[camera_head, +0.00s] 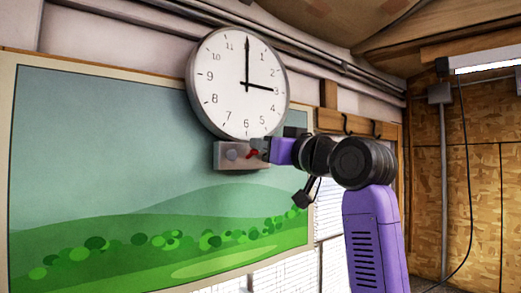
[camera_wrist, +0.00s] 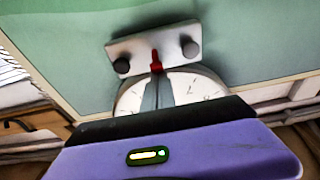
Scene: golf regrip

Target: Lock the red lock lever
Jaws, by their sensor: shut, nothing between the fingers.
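The red lock lever (camera_head: 252,153) sits on a pale grey block (camera_head: 229,157) just below the wall clock (camera_head: 238,105). In the wrist view the red lever (camera_wrist: 156,62) is at the middle of the block (camera_wrist: 139,47), between two dark round knobs. My gripper (camera_head: 259,146) reaches in from the right, with its tip beside the lever. In the wrist view its two grey fingers (camera_wrist: 158,84) are together and empty, pointing at the lever. Their tips overlap the lever's near end in the picture; I cannot tell whether they touch it.
A landscape picture (camera_head: 100,120) covers the wall behind the block. The clock's dial (camera_wrist: 193,88) shows close behind my fingers in the wrist view. Window blinds (camera_head: 328,220) are at the lower right of the picture. A wood-panelled wall (camera_head: 470,190) with a cable is at far right.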

